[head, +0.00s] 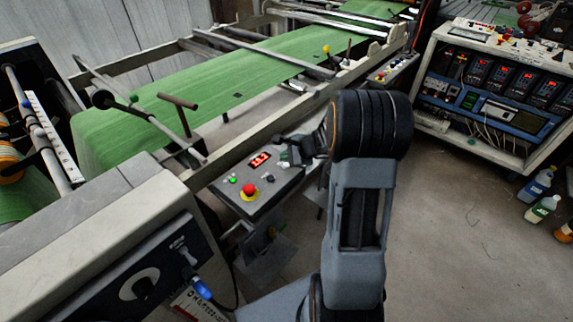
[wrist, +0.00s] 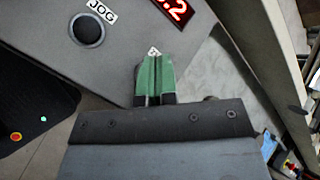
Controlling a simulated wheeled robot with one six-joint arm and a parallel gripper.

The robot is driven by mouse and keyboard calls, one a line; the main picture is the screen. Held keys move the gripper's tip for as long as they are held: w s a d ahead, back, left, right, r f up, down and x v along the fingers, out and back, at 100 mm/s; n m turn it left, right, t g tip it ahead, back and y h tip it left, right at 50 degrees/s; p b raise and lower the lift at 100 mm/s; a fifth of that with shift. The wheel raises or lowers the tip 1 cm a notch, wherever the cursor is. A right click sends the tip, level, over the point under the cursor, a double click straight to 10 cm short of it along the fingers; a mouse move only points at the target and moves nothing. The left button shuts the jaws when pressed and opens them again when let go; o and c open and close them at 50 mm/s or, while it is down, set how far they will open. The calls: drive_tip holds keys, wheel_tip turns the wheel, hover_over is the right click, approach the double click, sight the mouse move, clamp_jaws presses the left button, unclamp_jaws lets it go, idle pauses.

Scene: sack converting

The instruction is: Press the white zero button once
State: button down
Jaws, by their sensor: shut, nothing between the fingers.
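The grey control panel (head: 222,187) stands beside the green web. In the wrist view the panel (wrist: 120,62) fills the upper left. My gripper (head: 285,157) is over its far right part; in the wrist view its green fingers (wrist: 154,62) are together and empty. A small white patch with dark marks (wrist: 154,51) shows right at the fingertips. I cannot tell whether it is the white zero button or a label, nor whether the fingers touch it. The rest of that spot is hidden behind the fingers.
The panel also has a red display (head: 260,160), a red stop button (head: 249,190) on yellow and a green button (head: 232,179). The black JOG button (wrist: 87,30) is left of the fingers. A machine rail (head: 240,150) runs behind the panel. Bottles (head: 540,208) stand on the floor.

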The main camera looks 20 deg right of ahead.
sight(286, 166)
drive_tip(key=shift+f, duration=0.2)
idle(0.6)
drive_tip(key=shift+f+b, duration=0.25)
drive_tip(key=shift+b, duration=0.35)
drive_tip(key=shift+f+b, duration=0.4)
drive_tip(key=shift+b, duration=0.05)
idle(0.5)
drive_tip(key=shift+r, duration=0.1)
idle(0.3)
drive_tip(key=shift+r+p, duration=0.6)
drive_tip(key=shift+r, duration=0.15)
drive_tip(key=shift+r+p, duration=1.9)
drive_tip(key=shift+r, duration=0.65)
